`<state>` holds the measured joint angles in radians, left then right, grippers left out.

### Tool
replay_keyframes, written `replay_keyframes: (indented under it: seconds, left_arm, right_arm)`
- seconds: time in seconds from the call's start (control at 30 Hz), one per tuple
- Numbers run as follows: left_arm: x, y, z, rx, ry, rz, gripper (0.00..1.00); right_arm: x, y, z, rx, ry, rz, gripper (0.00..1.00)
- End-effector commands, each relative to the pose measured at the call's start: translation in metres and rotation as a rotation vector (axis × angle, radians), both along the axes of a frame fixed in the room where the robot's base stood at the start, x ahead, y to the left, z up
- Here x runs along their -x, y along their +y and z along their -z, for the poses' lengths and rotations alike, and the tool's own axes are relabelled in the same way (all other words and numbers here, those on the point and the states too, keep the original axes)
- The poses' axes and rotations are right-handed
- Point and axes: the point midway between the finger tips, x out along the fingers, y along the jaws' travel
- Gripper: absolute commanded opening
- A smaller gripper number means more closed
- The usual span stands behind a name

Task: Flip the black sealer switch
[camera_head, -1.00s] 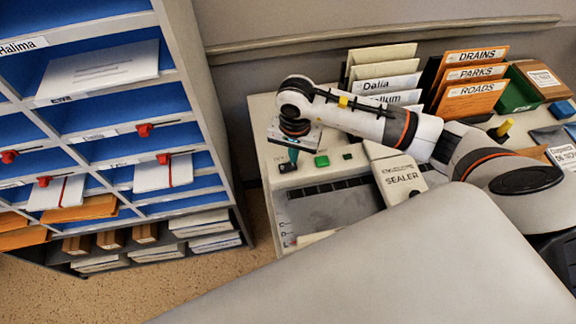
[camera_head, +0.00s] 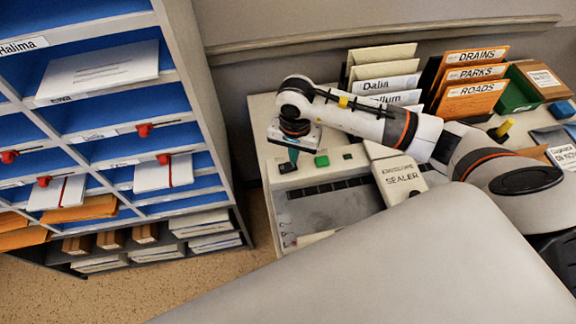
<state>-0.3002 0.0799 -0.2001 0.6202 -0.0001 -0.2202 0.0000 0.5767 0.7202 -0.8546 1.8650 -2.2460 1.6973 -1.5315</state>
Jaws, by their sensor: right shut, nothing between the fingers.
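The envelope sealer (camera_head: 405,182) is a pale machine on the desk, with its name on a sloped housing. A black switch (camera_head: 287,168) sits at the left end of its panel, beside a green button (camera_head: 321,161). My right arm reaches across from the right. My right gripper (camera_head: 293,156) points down, shut and empty, with its teal fingertips just above or at the black switch. I cannot tell whether they touch it. The gripper partly covers the switch, and the switch's position is unclear. My left gripper is not in view.
A blue pigeonhole rack (camera_head: 190,60) with letters and red tabs stands at the left. White dividers (camera_head: 390,82) and orange folders (camera_head: 472,90) stand behind my right arm. A large pale surface covers the lower middle. A yellow-handled item (camera_head: 504,128) is at the right.

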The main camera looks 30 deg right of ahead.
Motion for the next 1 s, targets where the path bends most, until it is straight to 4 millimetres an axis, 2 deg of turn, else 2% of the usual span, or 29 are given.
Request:
replay_keyframes:
  seconds: [1.0]
  left_arm:
    - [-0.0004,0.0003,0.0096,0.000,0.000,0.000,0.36]
  right_arm:
    - [0.0001,-0.0001,0.0093,0.000,0.000,0.000,0.00]
